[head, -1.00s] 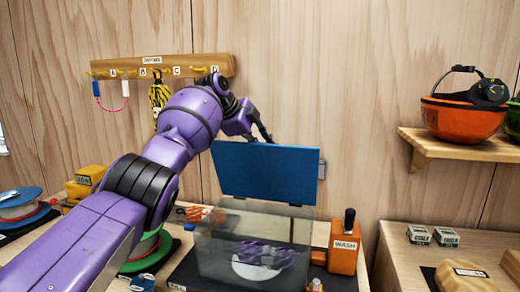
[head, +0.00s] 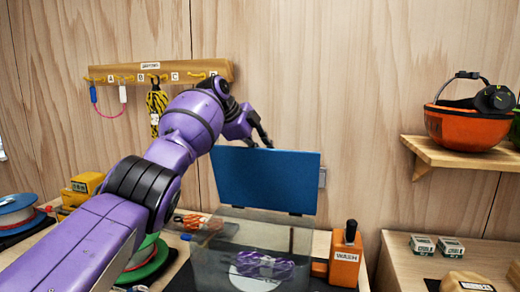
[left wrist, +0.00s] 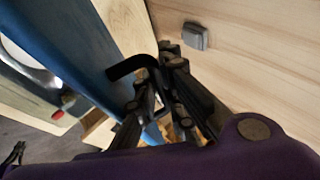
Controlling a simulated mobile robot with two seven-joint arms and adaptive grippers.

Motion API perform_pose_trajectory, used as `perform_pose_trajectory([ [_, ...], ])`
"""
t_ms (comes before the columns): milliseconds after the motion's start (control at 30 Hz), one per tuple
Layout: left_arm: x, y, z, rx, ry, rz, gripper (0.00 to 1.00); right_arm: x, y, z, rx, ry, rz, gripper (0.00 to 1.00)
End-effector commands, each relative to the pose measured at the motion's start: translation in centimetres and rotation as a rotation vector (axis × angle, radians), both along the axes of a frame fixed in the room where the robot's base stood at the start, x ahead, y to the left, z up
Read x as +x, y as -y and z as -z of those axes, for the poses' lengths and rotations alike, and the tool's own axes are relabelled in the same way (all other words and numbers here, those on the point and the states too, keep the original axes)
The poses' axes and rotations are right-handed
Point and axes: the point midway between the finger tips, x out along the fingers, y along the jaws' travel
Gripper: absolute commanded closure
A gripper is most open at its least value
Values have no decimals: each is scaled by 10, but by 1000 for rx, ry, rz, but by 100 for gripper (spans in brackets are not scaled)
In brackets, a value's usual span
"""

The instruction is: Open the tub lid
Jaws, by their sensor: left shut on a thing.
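The blue tub lid (head: 265,182) stands raised, close to upright, at the back of the clear tub (head: 210,250). Inside the tub lie a purple item (head: 262,264) and a pale round shape. My left gripper (head: 264,140) is behind the lid's top edge, its fingertips partly hidden there. In the left wrist view the lid (left wrist: 62,52) runs down the left side, and a black bent handle (left wrist: 130,66) reaches from it to my left gripper (left wrist: 160,95), which is shut on it. My right gripper is not in view.
An orange WASH bottle (head: 345,256) stands right of the tub. Cord spools (head: 18,212) and yellow boxes (head: 84,186) are at left. A hook board (head: 160,72) hangs on the wall behind my arm. A shelf (head: 465,150) with helmets is at right.

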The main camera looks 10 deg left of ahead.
Motion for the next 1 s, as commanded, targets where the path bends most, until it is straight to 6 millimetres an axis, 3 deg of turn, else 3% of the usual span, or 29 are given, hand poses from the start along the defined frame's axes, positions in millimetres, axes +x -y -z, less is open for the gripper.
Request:
perform_pose_trajectory([
  [33,13,5,-10,-21,67,-11,100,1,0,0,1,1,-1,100],
  [133,13,5,-10,-21,67,-11,100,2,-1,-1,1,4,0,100],
  [200,13,5,-9,-21,66,-10,84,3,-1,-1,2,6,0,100],
  [733,13,3,0,-15,51,-18,82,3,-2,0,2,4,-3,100],
  [867,7,-2,-8,-13,52,-19,84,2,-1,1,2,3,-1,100],
  [1000,-8,-14,-29,-12,60,-20,84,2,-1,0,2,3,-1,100],
])
